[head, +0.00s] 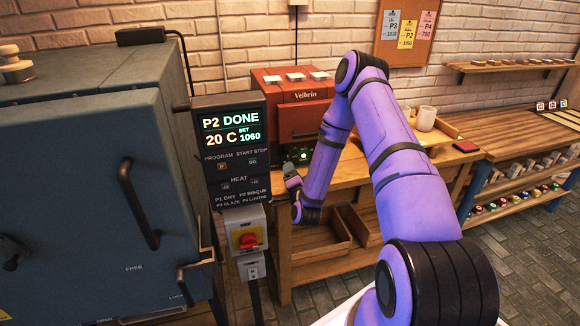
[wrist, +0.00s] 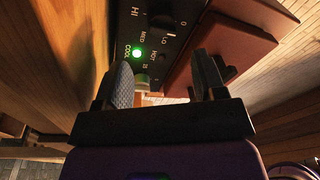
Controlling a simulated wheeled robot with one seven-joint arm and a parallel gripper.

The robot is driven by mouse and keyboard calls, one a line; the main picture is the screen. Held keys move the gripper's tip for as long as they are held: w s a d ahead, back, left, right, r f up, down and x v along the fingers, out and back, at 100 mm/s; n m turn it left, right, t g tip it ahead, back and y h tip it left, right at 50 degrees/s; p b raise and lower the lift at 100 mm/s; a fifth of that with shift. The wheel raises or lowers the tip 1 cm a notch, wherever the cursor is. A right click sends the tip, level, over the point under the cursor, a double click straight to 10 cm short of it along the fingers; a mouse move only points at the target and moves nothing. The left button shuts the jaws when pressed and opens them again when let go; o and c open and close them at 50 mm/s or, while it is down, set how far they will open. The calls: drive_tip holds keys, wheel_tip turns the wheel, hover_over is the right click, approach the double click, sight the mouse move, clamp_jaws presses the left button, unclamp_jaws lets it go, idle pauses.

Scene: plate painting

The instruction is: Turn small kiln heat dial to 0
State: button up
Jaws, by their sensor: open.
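The small kiln (head: 292,108) is the red "Velbrin" box on the wooden bench in the head view. Its dark control panel (wrist: 180,45) shows in the wrist view, rotated, with HI, MED, LO and 0 marks. The dark heat dial (wrist: 162,20) sits among these marks at the top of that view; where it points is too dark to tell. A green light (wrist: 137,54) glows by the word COOL. My gripper (wrist: 165,74) is open and empty, apart from the dial, which lies beyond the fingertips. In the head view my gripper (head: 293,180) is just in front of the panel.
A large blue-grey kiln (head: 80,190) stands at the left, with a controller display (head: 232,130) and a red switch (head: 248,241) beside it. White cups (head: 426,118) stand on the bench to the right. Wooden trays (head: 320,230) lie below the bench top.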

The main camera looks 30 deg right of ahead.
drive_tip(key=shift+v, duration=1.3)
